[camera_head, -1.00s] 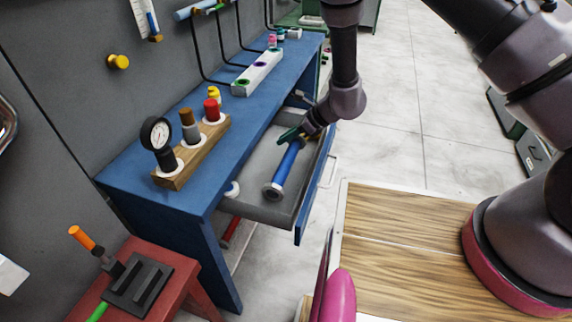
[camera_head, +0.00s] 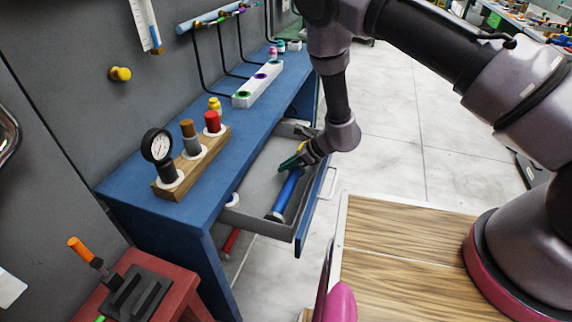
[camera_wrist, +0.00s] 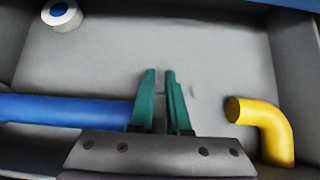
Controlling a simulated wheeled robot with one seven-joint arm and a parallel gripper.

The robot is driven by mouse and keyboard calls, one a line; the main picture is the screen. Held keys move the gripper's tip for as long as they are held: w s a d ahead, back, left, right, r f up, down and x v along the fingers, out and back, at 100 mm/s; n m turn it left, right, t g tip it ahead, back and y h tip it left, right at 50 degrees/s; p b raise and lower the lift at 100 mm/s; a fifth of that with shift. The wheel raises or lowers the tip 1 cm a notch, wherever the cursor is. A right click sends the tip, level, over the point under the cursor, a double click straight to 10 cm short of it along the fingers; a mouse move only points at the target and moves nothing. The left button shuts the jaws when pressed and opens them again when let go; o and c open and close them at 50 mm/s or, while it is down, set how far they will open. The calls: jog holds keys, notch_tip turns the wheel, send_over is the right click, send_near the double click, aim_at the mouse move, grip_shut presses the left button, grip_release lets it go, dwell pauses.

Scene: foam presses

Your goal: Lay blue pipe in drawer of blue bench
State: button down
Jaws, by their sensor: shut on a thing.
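The blue pipe (camera_head: 287,194) is inside the open drawer (camera_head: 258,222) of the blue bench (camera_head: 204,212), lying lengthwise. My gripper (camera_head: 290,163) reaches down into the drawer at the pipe's far end. In the wrist view, the green fingers (camera_wrist: 160,98) are close together, shut on the right end of the blue pipe (camera_wrist: 65,110). The gripped part is hidden by the fingers. I cannot tell whether the pipe touches the drawer floor.
A yellow elbow pipe (camera_wrist: 270,130) lies in the drawer right of my fingers. A white ring-shaped part (camera_wrist: 62,14) sits in a drawer corner. A wooden block (camera_head: 192,166) with a gauge and fittings, and a white rack (camera_head: 258,84), stand on the bench top.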

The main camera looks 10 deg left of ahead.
jog(key=shift+f, duration=0.4)
jog(key=c, duration=0.9)
grip_release()
jog(key=shift+r, duration=0.25)
jog(key=v, duration=1.2)
jog(key=shift+r, duration=0.4)
